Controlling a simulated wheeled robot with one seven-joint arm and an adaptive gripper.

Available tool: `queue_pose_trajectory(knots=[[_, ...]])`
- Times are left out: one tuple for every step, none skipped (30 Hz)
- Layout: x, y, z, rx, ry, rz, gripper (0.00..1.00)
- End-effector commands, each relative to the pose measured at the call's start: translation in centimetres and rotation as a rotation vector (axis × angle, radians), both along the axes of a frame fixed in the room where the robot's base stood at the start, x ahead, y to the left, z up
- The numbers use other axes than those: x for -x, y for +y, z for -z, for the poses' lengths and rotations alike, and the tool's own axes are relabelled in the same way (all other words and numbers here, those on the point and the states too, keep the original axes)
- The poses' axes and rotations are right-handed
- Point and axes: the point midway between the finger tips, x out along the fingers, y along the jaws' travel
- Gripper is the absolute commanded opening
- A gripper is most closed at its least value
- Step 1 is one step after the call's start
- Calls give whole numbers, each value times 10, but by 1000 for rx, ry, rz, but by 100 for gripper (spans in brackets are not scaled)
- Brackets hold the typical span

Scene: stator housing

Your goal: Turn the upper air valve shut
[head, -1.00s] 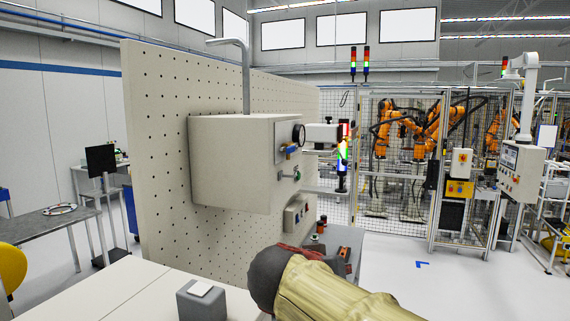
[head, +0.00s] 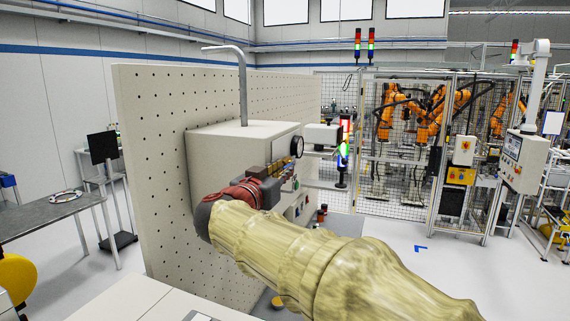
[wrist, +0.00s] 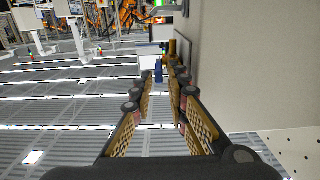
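The upper air valve, with its blue lever (wrist: 158,72) and a brass-coloured body (wrist: 172,48), shows ahead between my fingertips in the wrist view. My gripper (wrist: 161,80) is open, with a finger on either side of the lever's line; I cannot tell whether they touch it. In the head view my gripper (head: 284,168) is at the front face of the cream box (head: 225,150), below the round gauge (head: 297,147), and mostly hides the upper valve. The lower valve's green part (head: 296,185) shows just below my gripper.
The box is mounted on a perforated panel (head: 150,180), with a grey pipe (head: 243,90) rising from it. A stack light (head: 343,150) stands beyond the gauge. The box's flat wall (wrist: 240,65) runs close along my gripper's right in the wrist view.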

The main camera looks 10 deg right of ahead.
Motion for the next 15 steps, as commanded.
queue_pose_trajectory(knots=[[-5,-5,-2,1,1,3,16],[-8,-6,-2,0,0,2,16],[-11,-8,-1,-1,1,1,16],[-12,-9,-1,-1,1,1,16],[-14,-10,-1,-1,0,1,16],[-15,-12,-1,-1,0,1,16],[-16,-12,-1,-1,0,1,16],[-16,-13,0,-1,0,1,16],[-17,-13,0,-1,0,1,16],[-17,-13,0,-1,0,1,16],[-17,-13,0,-1,0,1,16],[-17,-13,0,-1,0,1,16],[-17,-13,0,-1,0,0,16],[-17,-13,0,-1,0,0,16],[-17,-13,0,-1,0,0,16]])
